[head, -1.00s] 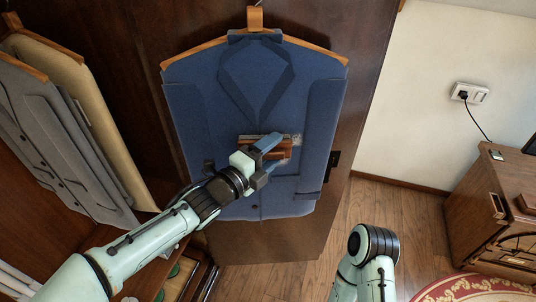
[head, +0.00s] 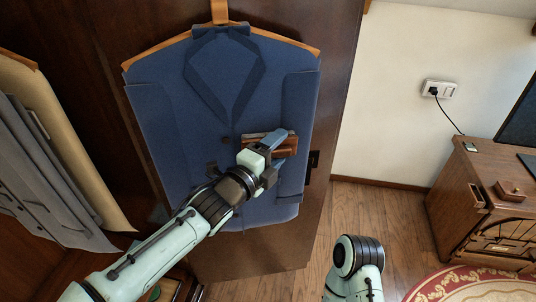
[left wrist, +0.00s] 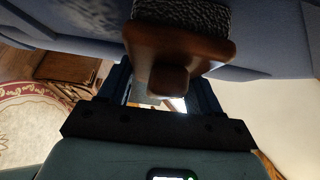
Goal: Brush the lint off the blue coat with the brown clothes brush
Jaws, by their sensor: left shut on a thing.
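The blue coat (head: 165,120) hangs on a wooden hanger (head: 150,54) against the dark wardrobe door. My left gripper (head: 277,151) is shut on the brown clothes brush (head: 288,151) at the coat's lower right half. In the left wrist view the brush (left wrist: 180,45) sits between the fingers, with its dark bristles (left wrist: 182,15) against or very near the coat; exact contact is hard to tell. A pale mottled patch, possibly lint, shows on the coat in the left wrist view (left wrist: 82,17). My right gripper is out of view.
Grey and beige garments (head: 40,175) hang in the open wardrobe at left. A wooden cabinet (head: 455,190) stands at right beyond open floor (head: 335,215), near a red-bordered rug (head: 440,288). A wall socket (head: 440,89) has a cord.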

